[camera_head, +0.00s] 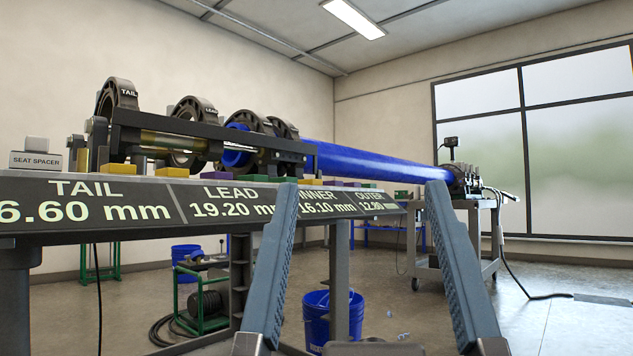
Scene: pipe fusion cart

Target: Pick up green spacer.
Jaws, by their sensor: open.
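A further green block (401,194) shows to the right, between my fingers in the picture. I cannot tell which one is meant. My gripper (361,186) is open and empty in the foreground, its two blue-grey fingers pointing up and spread wide. The left fingertip overlaps the cart's front edge in the picture. No spacer is visibly touched.
The cart (125,205) carries a dark clamp frame (165,130) with rings and a long blue pipe (375,163). Yellow blocks (118,168) and purple blocks (345,183) lie near the green ones. A SEAT SPACER block (35,160) stands left. A blue bucket (333,318) is below.

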